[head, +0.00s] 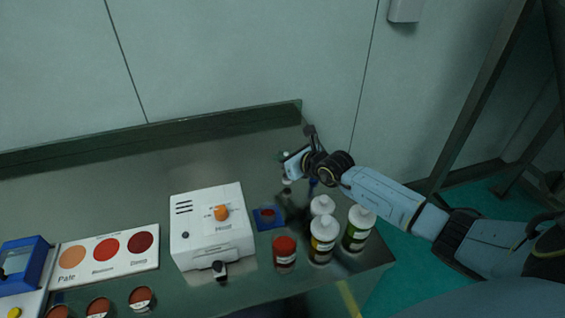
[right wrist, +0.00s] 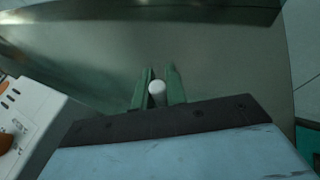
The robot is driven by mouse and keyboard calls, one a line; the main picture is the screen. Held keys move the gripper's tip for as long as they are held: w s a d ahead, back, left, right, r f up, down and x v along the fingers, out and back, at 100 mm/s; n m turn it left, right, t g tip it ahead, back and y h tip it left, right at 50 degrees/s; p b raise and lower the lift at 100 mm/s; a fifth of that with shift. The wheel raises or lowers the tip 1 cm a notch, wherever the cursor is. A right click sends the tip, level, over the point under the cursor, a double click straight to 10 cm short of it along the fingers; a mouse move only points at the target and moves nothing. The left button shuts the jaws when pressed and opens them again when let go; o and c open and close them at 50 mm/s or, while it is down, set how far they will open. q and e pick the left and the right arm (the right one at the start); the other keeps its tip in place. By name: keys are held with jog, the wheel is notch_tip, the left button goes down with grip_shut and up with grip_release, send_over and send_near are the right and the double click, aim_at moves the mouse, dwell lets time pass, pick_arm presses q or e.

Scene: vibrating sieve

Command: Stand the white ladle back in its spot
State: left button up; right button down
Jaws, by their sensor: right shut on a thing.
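My right gripper (head: 286,170) is over the back right part of the table, behind the white bottles. In the right wrist view its two green fingers (right wrist: 158,90) are shut on a white, round-ended thing (right wrist: 157,87), which looks like the end of the white ladle. In the head view only a small pale bit of the ladle (head: 287,155) shows at the fingers; the rest is hidden or too small to tell. I cannot tell whether its lower end touches anything. My left gripper is not in view.
A white box with an orange knob (head: 185,222) stands left of the gripper, with a small blue tray (head: 258,222) beside it. A red-lidded jar (head: 285,252) and several white-capped bottles (head: 322,240) stand near the right edge. The table's back (head: 130,165) is clear.

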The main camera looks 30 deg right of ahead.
jog(key=shift+f, duration=1.05)
jog(key=c, duration=1.4)
grip_release()
jog(key=shift+c, duration=0.2)
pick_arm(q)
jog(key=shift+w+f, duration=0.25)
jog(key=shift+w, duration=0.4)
pick_arm(e)
jog(key=shift+r, duration=0.3)
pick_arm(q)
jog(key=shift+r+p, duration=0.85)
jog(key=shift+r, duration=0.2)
pick_arm(e)
jog(key=v, duration=1.2)
jog(key=shift+f, duration=0.15)
